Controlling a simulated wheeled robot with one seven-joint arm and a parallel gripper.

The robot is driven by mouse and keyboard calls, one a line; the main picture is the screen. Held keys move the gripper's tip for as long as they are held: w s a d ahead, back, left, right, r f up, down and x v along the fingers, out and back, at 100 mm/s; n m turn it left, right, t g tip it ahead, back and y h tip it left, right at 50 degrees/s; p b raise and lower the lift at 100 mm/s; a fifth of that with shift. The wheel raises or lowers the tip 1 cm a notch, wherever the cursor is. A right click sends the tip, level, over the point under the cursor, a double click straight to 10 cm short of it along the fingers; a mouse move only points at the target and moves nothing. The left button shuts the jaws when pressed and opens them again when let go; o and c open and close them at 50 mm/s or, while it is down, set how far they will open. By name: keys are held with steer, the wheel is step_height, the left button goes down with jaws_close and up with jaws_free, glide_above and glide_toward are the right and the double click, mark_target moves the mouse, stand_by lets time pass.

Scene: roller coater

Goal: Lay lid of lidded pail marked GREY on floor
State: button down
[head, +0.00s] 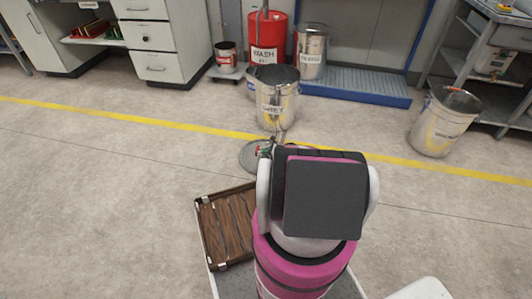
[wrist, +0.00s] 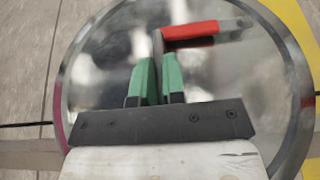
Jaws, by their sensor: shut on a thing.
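The lid (head: 250,156) is a round, shiny grey metal disc. In the head view it is low, at or near the floor just in front of the pail, partly hidden by my arm. My gripper (head: 265,149) is at its right side there. In the wrist view the lid (wrist: 105,65) fills most of the picture, with a red-gripped handle (wrist: 190,33) on top. The green fingers of my gripper (wrist: 157,70) are shut on the handle's metal part. I cannot tell whether the lid touches the floor. The pail marked GREY (head: 276,104) stands upright behind, its top open.
A wooden crate-like box (head: 228,228) is at front left, beside my arm. A red WASH drum (head: 267,40) and metal drum (head: 311,50) stand behind the pail. Another pail (head: 440,122) is at right. A yellow line (head: 140,116) crosses the floor; the left floor is clear.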

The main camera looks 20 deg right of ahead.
steer(key=shift+f, duration=0.1)
steer(key=c, duration=1.1)
jaws_free()
steer(key=v, duration=1)
steer(key=shift+s+d, duration=0.2)
steer(key=shift+d, duration=0.1)
steer(key=s+a+r+n+g+h, duration=0.1)
steer(key=s+a+r+n+g, duration=0.2)
steer(key=a+r, duration=0.45)
steer(key=s+a+r+n+g+h, duration=0.1)
steer(key=s+a+r+n, duration=0.2)
steer(key=a+r+n, duration=0.35)
steer(key=s+a+r+n+g+h, duration=0.1)
steer(key=s+a+r+n+g, duration=0.2)
steer(key=a+r, duration=0.6)
steer(key=s+a+r+n+h, duration=0.2)
steer(key=s+a+r+n, duration=0.1)
steer(key=s+r, duration=0.3)
steer(key=s+a+r+n+h, duration=0.3)
steer(key=s+r+n, duration=0.2)
steer(key=r, duration=0.5)
steer(key=s+a+r+n+h, duration=0.3)
steer(key=s+r+n, duration=0.1)
steer(key=s+r, duration=0.3)
steer(key=shift+s+a+r+n+g, duration=0.15)
steer(key=shift+r+g, duration=0.05)
steer(key=shift+r, duration=0.25)
steer(key=shift+s+a+r+n+g, duration=0.1)
steer(key=shift+s+a+r+g, duration=0.1)
steer(key=shift+r, duration=0.3)
